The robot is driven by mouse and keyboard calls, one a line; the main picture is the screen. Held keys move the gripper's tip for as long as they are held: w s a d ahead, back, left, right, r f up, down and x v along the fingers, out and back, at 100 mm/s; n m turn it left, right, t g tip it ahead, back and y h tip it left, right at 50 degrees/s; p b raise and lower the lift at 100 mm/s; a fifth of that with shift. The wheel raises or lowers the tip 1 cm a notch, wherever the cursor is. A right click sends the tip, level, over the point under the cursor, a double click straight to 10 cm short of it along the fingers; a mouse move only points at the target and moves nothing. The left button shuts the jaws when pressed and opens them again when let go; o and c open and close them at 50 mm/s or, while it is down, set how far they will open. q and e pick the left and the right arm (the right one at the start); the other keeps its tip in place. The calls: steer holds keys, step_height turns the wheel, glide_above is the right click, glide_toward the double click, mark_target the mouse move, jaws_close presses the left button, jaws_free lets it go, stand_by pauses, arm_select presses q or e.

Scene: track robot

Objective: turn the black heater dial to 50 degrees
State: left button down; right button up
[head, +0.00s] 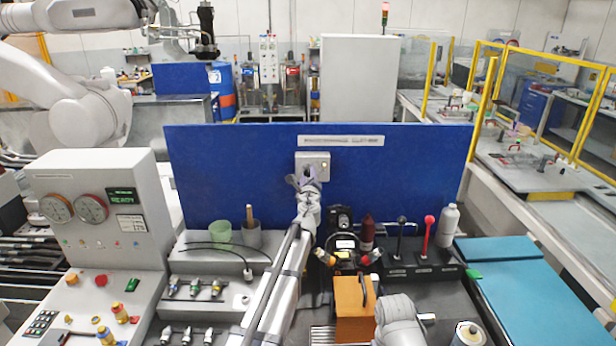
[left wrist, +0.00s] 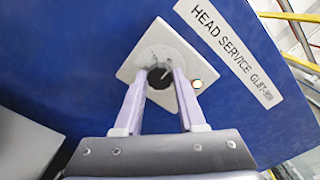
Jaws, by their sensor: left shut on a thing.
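The black heater dial (left wrist: 160,76) sits on a pale square plate (left wrist: 150,48) on the blue panel. In the left wrist view the plate looks tilted because the camera is rolled. My left gripper (left wrist: 160,82) has its two pale fingers on either side of the dial, shut on it. In the head view the plate (head: 313,157) is at the panel's upper middle, and my left gripper (head: 308,175) reaches it from below and hides most of the dial. The scale and the dial's setting cannot be read. My right gripper does not show.
A small lit lamp (left wrist: 197,84) is beside the dial. The blue panel (head: 230,170) stands behind a bench with a green cup (head: 221,232), an orange box (head: 355,310), a red-knobbed lever (head: 429,222) and a white bottle (head: 449,221). The panel face around the plate is mostly clear.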

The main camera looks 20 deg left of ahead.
arm_select(q)
steer(key=m, duration=0.6)
steer(key=shift+s, duration=0.1)
steer(key=m, duration=0.5)
steer(key=shift+d, duration=0.1)
steer(key=shift+m, duration=0.5)
steer(key=shift+c, duration=2.4)
jaws_free()
steer(key=v, duration=0.7)
steer(key=shift+s, duration=0.35)
